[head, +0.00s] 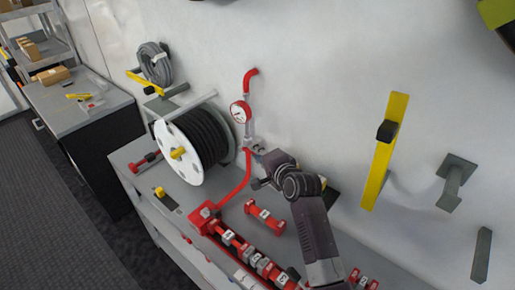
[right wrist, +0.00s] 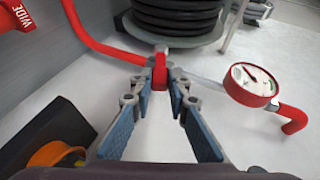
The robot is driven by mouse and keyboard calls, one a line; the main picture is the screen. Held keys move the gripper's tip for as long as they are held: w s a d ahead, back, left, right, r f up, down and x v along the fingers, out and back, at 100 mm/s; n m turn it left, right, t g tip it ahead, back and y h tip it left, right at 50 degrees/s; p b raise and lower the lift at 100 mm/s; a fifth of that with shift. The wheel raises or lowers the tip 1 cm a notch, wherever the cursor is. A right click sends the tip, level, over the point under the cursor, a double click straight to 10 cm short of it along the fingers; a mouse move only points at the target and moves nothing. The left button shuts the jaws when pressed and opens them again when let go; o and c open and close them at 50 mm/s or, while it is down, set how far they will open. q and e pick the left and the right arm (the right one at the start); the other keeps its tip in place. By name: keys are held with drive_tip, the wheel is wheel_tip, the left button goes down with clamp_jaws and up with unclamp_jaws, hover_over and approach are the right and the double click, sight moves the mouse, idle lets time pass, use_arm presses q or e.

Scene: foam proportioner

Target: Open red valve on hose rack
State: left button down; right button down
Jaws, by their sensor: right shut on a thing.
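The red valve handle (right wrist: 159,70) shows in the right wrist view between the fingertips of my right gripper (right wrist: 160,84), which is shut on it. The handle sits on the pipe between the hose reel and the pressure gauge (right wrist: 250,85). In the head view my right gripper (head: 262,170) reaches to the pipework just below the gauge (head: 240,111), and the arm hides part of it. The hose reel (head: 205,140) with black hose stands left of the gripper. My left gripper is not in view.
A red pipe (head: 240,182) curves down to a row of red fittings (head: 245,250) on the grey bench. A loose red fitting (head: 264,219) lies close to my right arm. A yellow wall bracket (head: 384,150) is at the right. A side counter (head: 75,100) stands at the left.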

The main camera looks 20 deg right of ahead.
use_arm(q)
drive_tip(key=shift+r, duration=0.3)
use_arm(e)
drive_tip(key=shift+w+a+r+n+g+h, duration=0.15)
drive_tip(key=shift+w+r+n+g+h, duration=0.05)
drive_tip(key=shift+r+g, duration=0.25)
drive_tip(key=shift+w+a+r+n+g+h, duration=0.1)
drive_tip(key=shift+w+r+n+g+h, duration=0.1)
drive_tip(key=shift+r+g, duration=0.25)
drive_tip(key=c, duration=1.8)
unclamp_jaws()
drive_tip(key=shift+f, duration=0.1)
drive_tip(key=shift+c, duration=0.2)
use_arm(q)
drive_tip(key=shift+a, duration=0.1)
use_arm(e)
drive_tip(key=shift+f, duration=0.1)
